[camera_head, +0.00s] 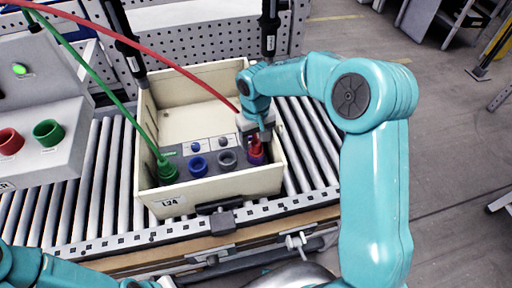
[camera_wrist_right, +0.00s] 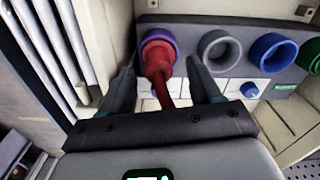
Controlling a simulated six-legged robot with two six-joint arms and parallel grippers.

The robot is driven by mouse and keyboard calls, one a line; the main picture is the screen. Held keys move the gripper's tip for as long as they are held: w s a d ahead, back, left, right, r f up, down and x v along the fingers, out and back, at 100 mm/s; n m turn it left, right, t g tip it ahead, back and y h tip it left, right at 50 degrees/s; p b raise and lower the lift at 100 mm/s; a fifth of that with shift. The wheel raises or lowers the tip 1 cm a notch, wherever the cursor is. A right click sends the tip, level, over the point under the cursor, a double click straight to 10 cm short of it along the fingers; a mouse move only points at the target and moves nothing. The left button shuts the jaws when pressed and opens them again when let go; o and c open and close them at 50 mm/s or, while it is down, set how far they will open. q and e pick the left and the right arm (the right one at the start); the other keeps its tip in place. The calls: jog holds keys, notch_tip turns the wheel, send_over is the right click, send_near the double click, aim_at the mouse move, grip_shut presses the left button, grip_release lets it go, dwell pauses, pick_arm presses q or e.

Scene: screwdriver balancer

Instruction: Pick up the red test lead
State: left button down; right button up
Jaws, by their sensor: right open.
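The red test lead (camera_head: 150,52) runs from the upper left down into the crate. Its red plug (camera_wrist_right: 159,60) sits in the purple-ringed socket (camera_wrist_right: 158,38) at one end of the socket row. My right gripper (camera_head: 255,146) is over that socket inside the crate. In the right wrist view its two fingers are open, one on each side of the red plug, with gaps between them and the plug. The head view partly hides the plug behind the gripper. Only links of my left arm show at the lower left; its gripper is out of view.
The cream crate (camera_head: 205,199) stands on a roller conveyor (camera_head: 95,195). Its panel has a grey socket (camera_head: 227,159), a blue socket (camera_head: 198,167) and a green plug (camera_head: 166,172) with a green lead. Crate walls surround the panel.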

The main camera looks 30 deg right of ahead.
aim_at(256, 142)
notch_tip(256, 142, down, 2)
jog(key=shift+d+f, duration=0.1)
jog(key=shift+f, duration=0.3)
jog(key=c, duration=1.2)
grip_shut()
notch_tip(256, 142, up, 20)
